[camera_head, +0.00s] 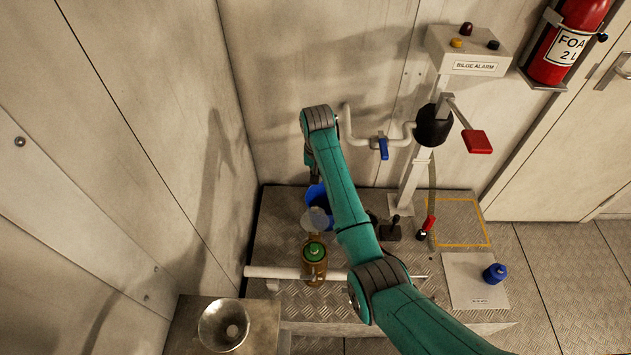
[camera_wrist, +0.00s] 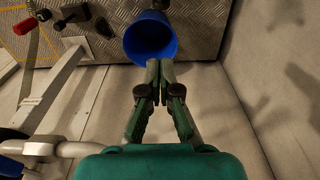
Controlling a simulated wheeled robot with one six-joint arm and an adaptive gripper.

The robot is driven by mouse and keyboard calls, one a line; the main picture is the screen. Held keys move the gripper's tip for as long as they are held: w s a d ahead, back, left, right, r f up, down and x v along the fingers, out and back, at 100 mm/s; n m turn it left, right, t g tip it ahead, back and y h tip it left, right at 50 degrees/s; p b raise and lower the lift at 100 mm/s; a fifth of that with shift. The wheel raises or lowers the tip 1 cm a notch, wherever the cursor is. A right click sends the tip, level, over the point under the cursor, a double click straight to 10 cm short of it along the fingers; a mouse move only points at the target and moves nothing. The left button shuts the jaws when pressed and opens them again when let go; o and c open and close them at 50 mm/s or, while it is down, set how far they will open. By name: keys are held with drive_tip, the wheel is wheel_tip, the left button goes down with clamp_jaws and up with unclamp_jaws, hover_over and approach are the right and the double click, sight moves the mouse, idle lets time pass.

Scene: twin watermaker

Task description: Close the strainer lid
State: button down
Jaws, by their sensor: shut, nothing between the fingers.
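The strainer (camera_head: 314,270) is a brass-brown body on the deck plate in the head view, with a green round top inside its mouth. A pale, see-through round lid (camera_head: 314,219) stands tilted open behind it, in front of the blue bucket (camera_head: 317,193). My gripper (camera_wrist: 160,66) is shut and empty in the wrist view, its fingertips by the rim of the bucket, which also shows there (camera_wrist: 150,40). In the head view my arm hides most of the gripper, which is behind the strainer near the wall. I cannot make out the lid in the wrist view.
A white pipe (camera_head: 275,271) runs beside the strainer. A metal bowl (camera_head: 224,325) stands front left. A white post (camera_head: 412,182) with a red-handled lever (camera_head: 477,141), a blue valve handle (camera_head: 383,149) and a blue cap (camera_head: 495,273) on a pale sheet are to the right.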

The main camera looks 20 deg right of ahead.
sight(315, 213)
wheel_tip(315, 213, down, 9)
drive_tip(key=shift+s+a+r, duration=0.15)
drive_tip(key=shift+s+r, duration=0.05)
drive_tip(key=shift+s, duration=0.3)
drive_tip(key=shift+s+a+r, duration=0.15)
drive_tip(key=shift+s+a, duration=0.05)
drive_tip(key=shift+s, duration=0.35)
drive_tip(key=shift+s+a+r, duration=0.15)
drive_tip(key=shift+s+r, duration=0.05)
drive_tip(key=shift+s, duration=0.3)
drive_tip(key=shift+s, duration=0.1)
